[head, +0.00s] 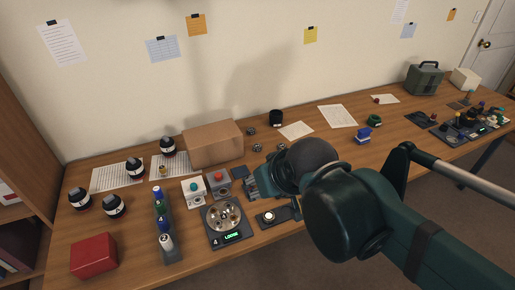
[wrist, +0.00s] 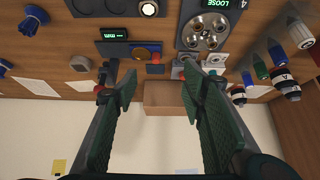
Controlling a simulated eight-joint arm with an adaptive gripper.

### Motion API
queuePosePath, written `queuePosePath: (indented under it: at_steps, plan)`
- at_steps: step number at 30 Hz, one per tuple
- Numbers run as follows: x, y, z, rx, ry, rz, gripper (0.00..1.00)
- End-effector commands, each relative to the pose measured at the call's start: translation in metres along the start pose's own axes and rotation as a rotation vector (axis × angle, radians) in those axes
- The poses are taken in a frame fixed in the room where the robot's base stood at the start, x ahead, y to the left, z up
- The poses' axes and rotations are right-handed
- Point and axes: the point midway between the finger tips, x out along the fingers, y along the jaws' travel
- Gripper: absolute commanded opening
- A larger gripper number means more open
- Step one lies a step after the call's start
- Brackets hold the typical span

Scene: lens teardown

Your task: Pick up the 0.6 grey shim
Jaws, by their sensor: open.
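My gripper (wrist: 160,76) is open and empty in the wrist view, its two green-padded fingers wide apart. I cannot identify the 0.6 grey shim; no such label is readable. Small dark grey round pieces lie by the brown box in the head view, one at the back (head: 251,131) and one nearer (head: 256,148). A pale round disc (head: 269,216) sits on a dark block, and also shows in the wrist view (wrist: 149,8).
A dark fixture reading LOOSE (head: 223,240) stands beside a rack of coloured-top drivers (head: 165,243). The brown box (head: 213,147), red box (head: 94,256) and dark jars (head: 136,168) surround it. A green display (wrist: 113,33) lies near my fingers in the wrist view.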

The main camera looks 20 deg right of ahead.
Motion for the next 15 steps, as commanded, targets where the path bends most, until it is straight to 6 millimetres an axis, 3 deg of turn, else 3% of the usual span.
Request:
queuePosePath:
  at_steps: [8,15]
  plan:
    - [-0.001,0.002,-0.012,0.032,-0.014,0.003,0.41]
    - [0.0,0.006,-0.038,0.116,-0.052,0.011,0.41]
